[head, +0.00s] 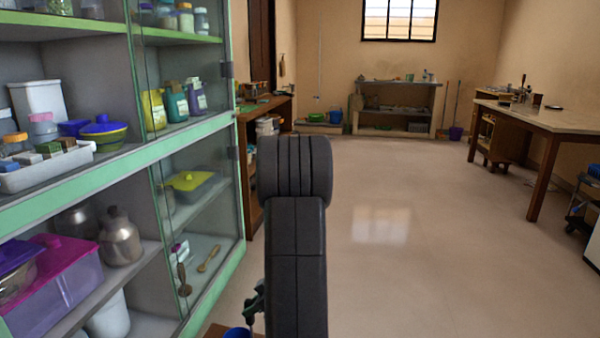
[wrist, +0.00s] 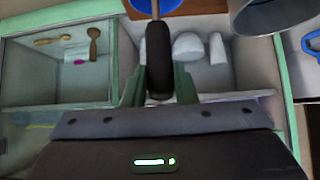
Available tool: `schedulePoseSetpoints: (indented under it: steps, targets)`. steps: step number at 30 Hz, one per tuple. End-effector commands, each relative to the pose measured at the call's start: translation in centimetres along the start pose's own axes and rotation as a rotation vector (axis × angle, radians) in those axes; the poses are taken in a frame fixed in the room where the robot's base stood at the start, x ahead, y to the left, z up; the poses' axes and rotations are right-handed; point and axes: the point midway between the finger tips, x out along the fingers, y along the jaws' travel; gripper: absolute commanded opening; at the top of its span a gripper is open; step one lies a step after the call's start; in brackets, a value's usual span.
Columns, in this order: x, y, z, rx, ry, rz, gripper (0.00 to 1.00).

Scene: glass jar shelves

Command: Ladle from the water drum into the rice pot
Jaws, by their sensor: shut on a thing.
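My gripper (wrist: 159,88) is shut on the black handle of a ladle (wrist: 159,55), its green fingers on either side. A thin metal rod runs from the handle to the top edge of the wrist view, in front of a blue round container (wrist: 172,6). The ladle's bowl is out of view. The blue container also shows at the bottom of the head view (head: 238,333), below my gripper (head: 254,304). A grey metal vessel (wrist: 268,14) is cut off at the wrist view's upper right; I cannot tell if it is the rice pot. I cannot identify the water drum.
A green-framed cabinet (head: 120,180) with glass doors, full of jars and boxes, stands close on the left. Wooden spoons (wrist: 95,40) lie on a lower shelf. A wooden surface (head: 216,331) lies beside the blue container.

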Motion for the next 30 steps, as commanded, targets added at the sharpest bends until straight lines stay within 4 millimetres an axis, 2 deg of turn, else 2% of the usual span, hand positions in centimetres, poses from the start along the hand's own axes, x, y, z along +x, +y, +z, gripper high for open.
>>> schedulePoseSetpoints:
  steps: [30]
  targets:
    - [-3.6, 0.0, -3.8, -0.001, 0.001, 0.0, 0.0]
